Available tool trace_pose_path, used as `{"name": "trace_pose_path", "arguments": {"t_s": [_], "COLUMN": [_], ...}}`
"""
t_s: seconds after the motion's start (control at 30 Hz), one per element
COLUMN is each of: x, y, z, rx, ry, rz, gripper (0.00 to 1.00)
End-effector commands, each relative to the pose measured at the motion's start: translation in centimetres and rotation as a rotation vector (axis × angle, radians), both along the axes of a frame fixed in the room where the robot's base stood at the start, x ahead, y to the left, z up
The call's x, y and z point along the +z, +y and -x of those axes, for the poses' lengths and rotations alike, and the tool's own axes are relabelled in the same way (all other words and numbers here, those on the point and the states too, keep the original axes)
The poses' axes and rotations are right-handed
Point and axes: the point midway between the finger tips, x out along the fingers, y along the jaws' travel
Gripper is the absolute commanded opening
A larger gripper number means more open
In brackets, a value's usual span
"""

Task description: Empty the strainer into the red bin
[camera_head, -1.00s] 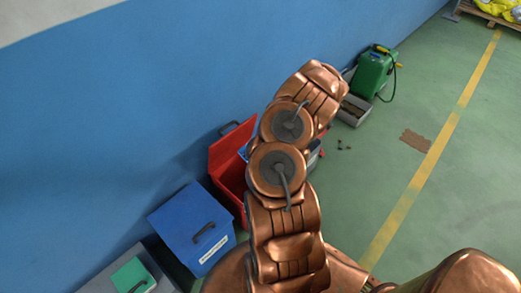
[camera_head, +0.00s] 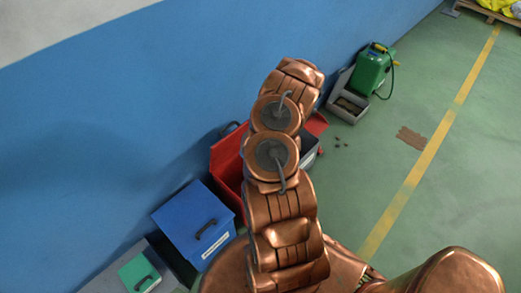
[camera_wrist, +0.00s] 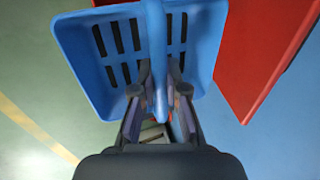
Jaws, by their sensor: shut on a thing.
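The blue strainer (camera_wrist: 84,62), a slotted scoop with raised sides, fills the upper middle of the wrist view. My gripper (camera_wrist: 160,100) is shut on its blue handle, which runs down the middle between the fingers. Floor shows dark through the slots, and I see no contents on the visible part. The red bin (camera_head: 228,158) stands by the blue wall in the head view, its lid raised, with its middle hidden behind my arm. A large red panel (camera_wrist: 262,50), apparently the bin's, lies right of the strainer in the wrist view. The head view hides my gripper and the strainer.
A closed blue bin (camera_head: 195,222) and a grey bin with a green lid (camera_head: 138,272) stand nearer me along the wall. A grey tray (camera_head: 345,108) with brown bits lies beside a green canister (camera_head: 371,70). Dark bits lie on the floor.

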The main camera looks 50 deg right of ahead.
Motion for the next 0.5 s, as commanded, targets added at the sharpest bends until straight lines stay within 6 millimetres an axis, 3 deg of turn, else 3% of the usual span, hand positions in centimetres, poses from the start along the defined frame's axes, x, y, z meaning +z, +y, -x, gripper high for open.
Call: {"name": "trace_pose_path", "arguments": {"t_s": [0.5], "x": [0.46], "y": [-0.18], "z": [0.15], "rx": [0.000], "ry": [0.047], "rz": [0.002], "gripper": [0.00]}}
